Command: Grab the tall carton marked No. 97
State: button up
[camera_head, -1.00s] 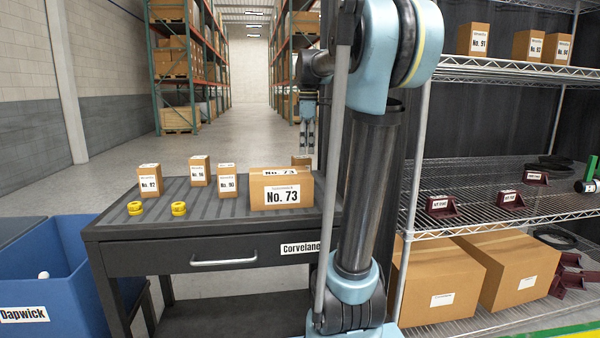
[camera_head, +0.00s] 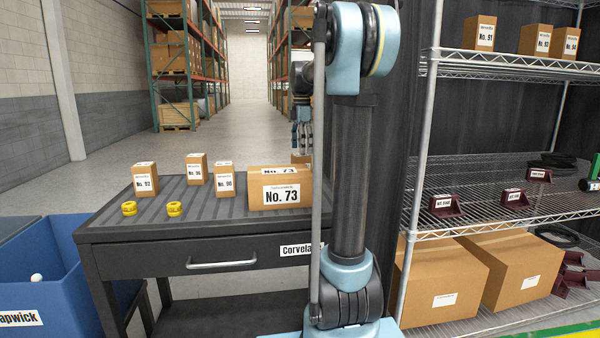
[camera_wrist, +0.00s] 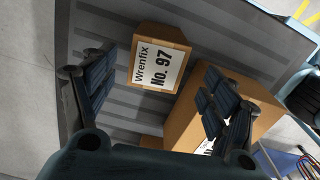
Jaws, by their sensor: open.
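The carton marked No. 97 (camera_wrist: 160,65) stands on the dark ribbed cart top, its white "Wrenfix" label facing up in the wrist view. In the head view only a small part of a carton (camera_head: 301,158) shows behind the No. 73 carton, probably the same one. My gripper (camera_wrist: 155,92) is open and empty, with one finger left of the No. 97 carton and the other to its right, over the larger carton. I cannot tell its height above the carton. In the head view my gripper (camera_head: 302,137) hangs above the cart's far right part.
The wide No. 73 carton (camera_head: 281,188) sits close beside it. Cartons No. 90 (camera_head: 224,180), No. 96 (camera_head: 197,170) and No. 92 (camera_head: 146,180) and two yellow rolls (camera_head: 174,209) stand further left. A blue bin (camera_head: 60,270) is left; wire shelving (camera_head: 480,225) is right.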

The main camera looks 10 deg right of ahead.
aim_at(302, 156)
notch_tip(302, 156, down, 4)
jog(key=shift+f, duration=0.15)
jog(key=shift+w+f, duration=0.2)
jog(key=shift+f, duration=2.35)
jog(key=shift+c, duration=0.5)
jog(key=c, duration=1.3)
